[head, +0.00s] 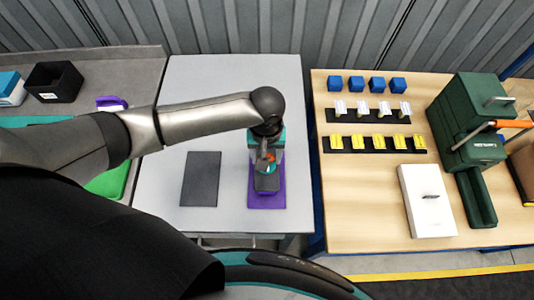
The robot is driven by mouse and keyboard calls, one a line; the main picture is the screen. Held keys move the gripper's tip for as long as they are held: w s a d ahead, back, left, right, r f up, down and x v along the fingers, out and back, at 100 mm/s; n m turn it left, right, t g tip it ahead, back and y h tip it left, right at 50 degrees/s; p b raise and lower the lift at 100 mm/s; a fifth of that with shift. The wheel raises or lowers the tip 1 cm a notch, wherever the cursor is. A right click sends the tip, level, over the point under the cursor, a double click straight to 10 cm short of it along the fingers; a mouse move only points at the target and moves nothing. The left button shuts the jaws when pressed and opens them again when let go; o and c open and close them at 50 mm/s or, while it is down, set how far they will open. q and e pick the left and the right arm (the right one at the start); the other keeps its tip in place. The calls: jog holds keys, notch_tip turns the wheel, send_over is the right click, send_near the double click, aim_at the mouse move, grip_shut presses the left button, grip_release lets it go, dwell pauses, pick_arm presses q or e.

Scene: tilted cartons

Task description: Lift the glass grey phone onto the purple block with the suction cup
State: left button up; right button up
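My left gripper (266,160) reaches in from the left and points down over the purple block (280,197), which lies on the pale grey table. Small orange and teal parts, perhaps the suction cup (270,157), show between its fingers; whether the fingers are closed on them is unclear. Below them a small dark grey piece (267,184), perhaps the grey phone, shows over the purple block. I cannot tell whether it touches the block. A flat dark grey rectangle (201,179) lies on the table to the left of the block. My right gripper is not in view.
A wooden table (365,215) to the right holds blue cubes, white and yellow pieces on black strips, a white box (427,201) and a green press (468,120). A bench at left holds a black bin (54,82). The grey table's back (215,80) is clear.

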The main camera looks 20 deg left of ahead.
pick_arm(q)
jog(key=shift+f, duration=0.6)
notch_tip(320, 180, down, 2)
jog(key=b, duration=0.3)
jog(key=shift+f, duration=0.85)
jog(key=shift+d+f, duration=0.1)
jog(key=shift+f, duration=0.1)
jog(key=o, duration=1.4)
jog(key=shift+o, duration=0.2)
jog(key=shift+r, duration=0.1)
notch_tip(320, 180, up, 15)
jog(key=shift+r+p, duration=0.1)
jog(key=shift+p, duration=0.65)
